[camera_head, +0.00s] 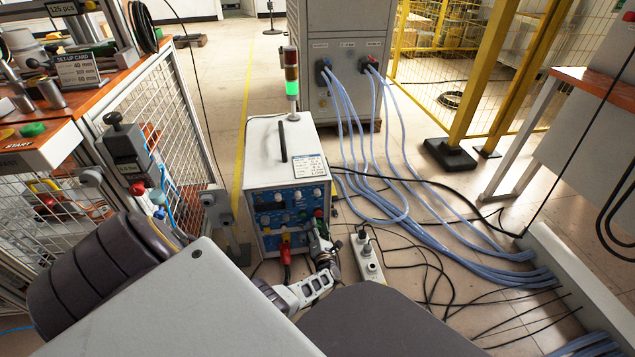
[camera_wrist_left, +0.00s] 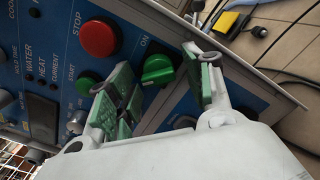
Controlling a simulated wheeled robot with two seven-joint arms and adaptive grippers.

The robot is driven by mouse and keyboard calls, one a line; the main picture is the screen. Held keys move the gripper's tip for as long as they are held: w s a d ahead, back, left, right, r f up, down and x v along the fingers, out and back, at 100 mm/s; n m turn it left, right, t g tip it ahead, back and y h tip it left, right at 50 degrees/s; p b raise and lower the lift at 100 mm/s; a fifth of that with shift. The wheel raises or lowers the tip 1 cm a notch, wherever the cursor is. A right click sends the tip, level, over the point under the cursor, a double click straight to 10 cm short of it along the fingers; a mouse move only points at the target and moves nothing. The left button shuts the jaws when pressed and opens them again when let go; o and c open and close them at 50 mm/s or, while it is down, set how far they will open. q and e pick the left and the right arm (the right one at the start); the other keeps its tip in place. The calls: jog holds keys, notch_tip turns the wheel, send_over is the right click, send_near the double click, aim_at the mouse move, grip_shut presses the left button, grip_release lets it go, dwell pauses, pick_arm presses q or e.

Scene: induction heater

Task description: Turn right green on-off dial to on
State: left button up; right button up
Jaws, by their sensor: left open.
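The green on-off dial (camera_wrist_left: 158,70) is on the blue panel in the left wrist view, beside the printed word ON. Its raised grip bar lies at a slant. My left gripper (camera_wrist_left: 159,68) is open, with one green-padded finger on each side of the dial in the picture. I cannot tell whether either finger touches it. In the head view my left gripper (camera_head: 320,240) is at the right part of the front panel of the white heater unit (camera_head: 263,158) and hides part of it. My right gripper is not in view.
A red STOP button (camera_wrist_left: 98,38) and a green START button (camera_wrist_left: 86,83) sit beside the dial. A white power strip (camera_head: 367,258) and blue hoses (camera_head: 430,230) lie on the floor right of the unit. A wire-fenced workbench (camera_head: 165,120) stands at left.

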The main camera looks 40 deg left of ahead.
pick_arm(q)
jog(key=c, duration=1)
jog(key=shift+m, duration=0.3)
jog(key=m, duration=0.3)
jog(key=shift+r+m, duration=0.1)
jog(key=shift+m, duration=0.3)
jog(key=m, duration=0.3)
jog(key=shift+a+m, duration=0.1)
jog(key=shift+m, duration=0.3)
jog(key=m, duration=0.4)
jog(key=shift+r+m, duration=0.15)
jog(key=shift+m, duration=0.15)
jog(key=m, duration=0.4)
jog(key=shift+r+m+p, duration=0.1)
jog(key=shift+m+p, duration=0.2)
jog(key=shift+m, duration=0.4)
